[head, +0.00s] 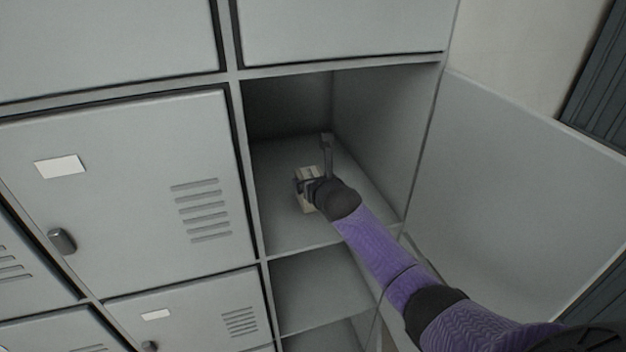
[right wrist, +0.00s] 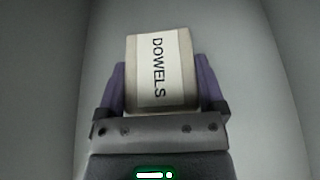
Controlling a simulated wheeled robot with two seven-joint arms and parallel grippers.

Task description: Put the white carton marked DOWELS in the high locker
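The white carton marked DOWELS (right wrist: 158,70) is between the two purple fingers of my right gripper (right wrist: 160,88) in the right wrist view, with its label facing the camera. The fingers lie against both its sides. In the head view the carton (head: 308,174) shows partly behind my right gripper (head: 312,190), inside the open locker (head: 285,215) above the compartment floor. I cannot tell whether the carton touches that floor. The gripper hides part of the carton. My left gripper is not in view.
The open locker door (head: 520,190) hangs out to the right. A closed locker door (head: 130,190) with a knob is on the left. Open compartments (head: 315,285) lie below.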

